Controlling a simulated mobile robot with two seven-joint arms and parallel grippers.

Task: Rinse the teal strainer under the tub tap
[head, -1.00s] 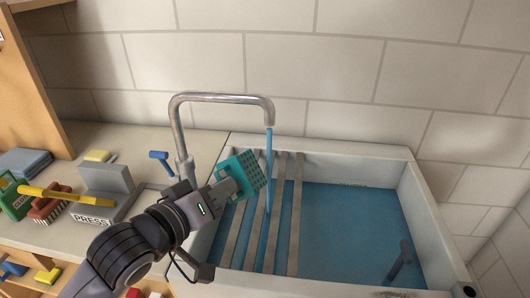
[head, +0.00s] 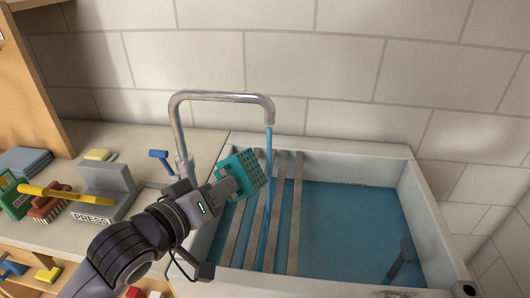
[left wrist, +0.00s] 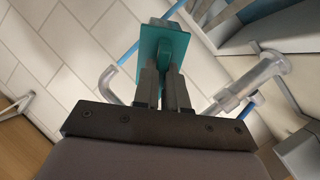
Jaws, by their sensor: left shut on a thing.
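The teal strainer (head: 247,172) is a square perforated piece, held tilted at the left side of the tub (head: 340,150). My left gripper (head: 226,187) is shut on its handle; the left wrist view shows the strainer (left wrist: 165,50) beyond the closed fingers (left wrist: 168,82). The tap (head: 222,97) arches over the tub, and a blue water stream (head: 268,155) falls from its spout. The stream passes right beside the strainer's right edge; I cannot tell if they touch. The blue tap handle (head: 160,157) stands left of the tap. My right gripper is not in view.
Several slats (head: 297,215) cross the tub's left part above blue water (head: 350,230). A dark blue handled thing (head: 400,258) stands at the tub's right. On the counter are a grey PRESS block (head: 108,188), a yellow bar (head: 65,195), a brush (head: 48,210) and sponges.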

